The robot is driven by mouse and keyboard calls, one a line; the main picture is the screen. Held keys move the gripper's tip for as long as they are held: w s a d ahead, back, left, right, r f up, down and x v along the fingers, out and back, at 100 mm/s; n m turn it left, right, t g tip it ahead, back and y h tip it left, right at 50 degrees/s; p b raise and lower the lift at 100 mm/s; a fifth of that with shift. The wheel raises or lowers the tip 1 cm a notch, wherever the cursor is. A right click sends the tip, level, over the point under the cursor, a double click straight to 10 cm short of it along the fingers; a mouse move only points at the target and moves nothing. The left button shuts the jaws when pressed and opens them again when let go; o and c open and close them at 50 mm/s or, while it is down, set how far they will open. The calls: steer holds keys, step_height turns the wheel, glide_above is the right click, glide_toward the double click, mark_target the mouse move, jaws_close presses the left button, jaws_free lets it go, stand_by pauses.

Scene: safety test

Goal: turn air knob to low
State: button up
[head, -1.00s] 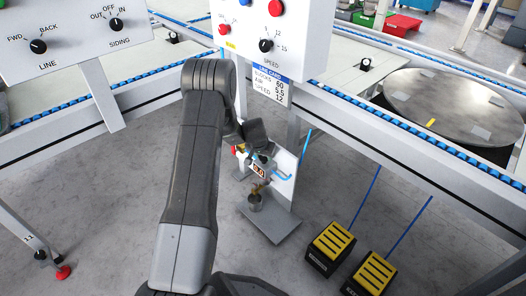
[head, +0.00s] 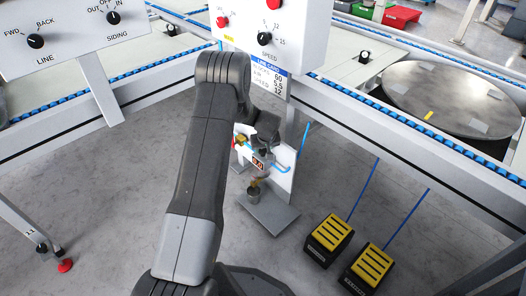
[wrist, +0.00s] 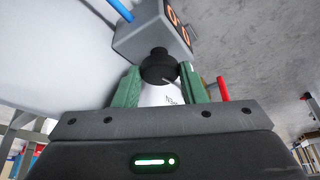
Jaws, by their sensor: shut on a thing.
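The air unit is a small grey box with an orange-lit display (head: 258,163), mounted on a white plate under the line; its digits are too small to read surely. In the wrist view the grey box (wrist: 140,38) is close at the top, with the black air knob (wrist: 158,66) pointing toward me. My gripper (wrist: 160,82) has its green fingers on both sides of the knob and is shut on it. In the head view my forearm and wrist partly hide the unit, and the fingertips cannot be made out.
A blue-headed card (head: 268,78) hangs above the unit, under the speed panel (head: 285,30). Conveyor rails run above. Two yellow-topped pedals (head: 329,234) stand on the floor at right. A blue hose (wrist: 121,10) and a red rod (wrist: 223,88) are close to my gripper.

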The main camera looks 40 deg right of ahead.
steer(key=shift+n+b, duration=0.35)
steer(key=shift+n, duration=0.15)
steer(key=o, duration=1)
steer(key=shift+r+p, duration=0.1)
steer(key=shift+p, duration=0.3)
